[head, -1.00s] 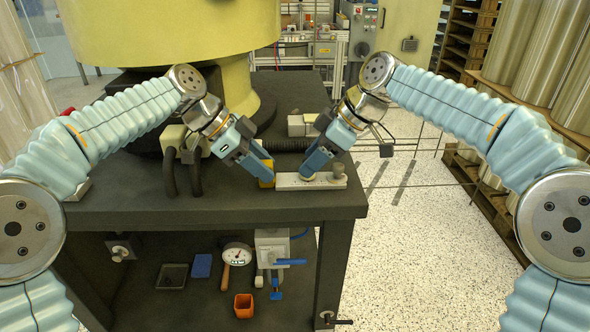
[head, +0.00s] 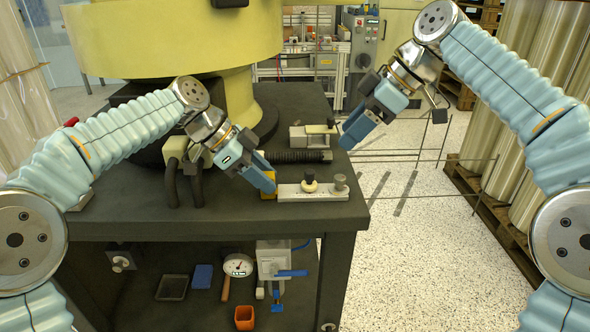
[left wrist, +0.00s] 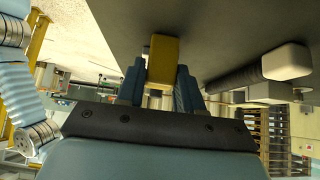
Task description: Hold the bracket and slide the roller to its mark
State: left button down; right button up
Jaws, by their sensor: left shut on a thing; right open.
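The bracket is a pale metal bar (head: 300,193) with a yellow block (head: 267,190) at its left end, lying near the front edge of the dark bench. My left gripper (head: 267,178) is shut on the yellow block, which also shows between its fingers in the left wrist view (left wrist: 163,62). The roller (head: 309,187), a cream disc with a dark top, sits on the bar near its middle. A grey knob (head: 340,182) stands at the bar's right end. My right gripper (head: 357,130) is open and empty, above and right of the bar. I cannot make out a mark.
Behind the bar lie a black ribbed hose (head: 297,156) and a pale clamp-like block (head: 312,134). A large yellow machine (head: 175,50) stands at the back left. A lower shelf holds an orange cup (head: 244,317) and a gauge (head: 238,265).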

dwell(0.3)
pick_arm(q)
jog(key=c, duration=0.6)
grip_release()
jog(key=shift+c, duration=0.2)
